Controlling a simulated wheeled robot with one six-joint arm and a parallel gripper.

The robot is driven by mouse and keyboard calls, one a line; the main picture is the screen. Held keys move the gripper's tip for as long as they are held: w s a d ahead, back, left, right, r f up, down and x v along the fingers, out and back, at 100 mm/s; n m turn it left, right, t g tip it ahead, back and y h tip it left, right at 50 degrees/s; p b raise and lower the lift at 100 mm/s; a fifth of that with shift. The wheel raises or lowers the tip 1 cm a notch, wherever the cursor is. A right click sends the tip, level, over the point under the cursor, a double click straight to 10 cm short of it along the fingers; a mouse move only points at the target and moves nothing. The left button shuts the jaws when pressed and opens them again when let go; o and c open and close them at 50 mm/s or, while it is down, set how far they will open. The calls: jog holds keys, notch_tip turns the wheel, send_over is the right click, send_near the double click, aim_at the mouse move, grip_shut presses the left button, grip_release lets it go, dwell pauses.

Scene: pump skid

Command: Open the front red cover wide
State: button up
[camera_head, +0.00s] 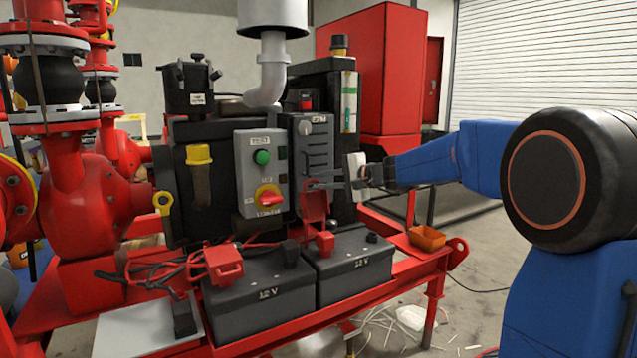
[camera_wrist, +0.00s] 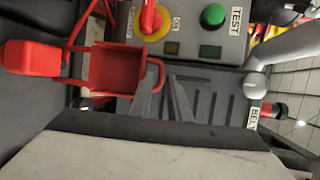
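A red cover (camera_head: 315,204) with a small loop stands below the grey control panel, behind the right battery. In the wrist view this red cover (camera_wrist: 115,68) shows its hollow inside, with the loop on its right side. A second red cover (camera_head: 224,264) sits on the left battery, nearer the camera. I cannot tell for certain which one is the front cover. My gripper (camera_head: 312,185) is just above the first cover at the panel's lower right. In the wrist view my gripper's fingers (camera_wrist: 163,90) look apart and empty, beside the loop; contact is unclear.
Two black batteries (camera_head: 262,305) (camera_head: 354,268) stand on the red skid frame. The control box (camera_head: 261,172) has a green button and a red rotary switch. Red cables run at the left. An orange tray (camera_head: 427,238) is at the right.

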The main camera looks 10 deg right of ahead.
jog(key=shift+w+a+f, duration=0.15)
jog(key=shift+w+a, duration=0.25)
jog(key=shift+w, duration=0.05)
grip_shut()
dwell(1.2)
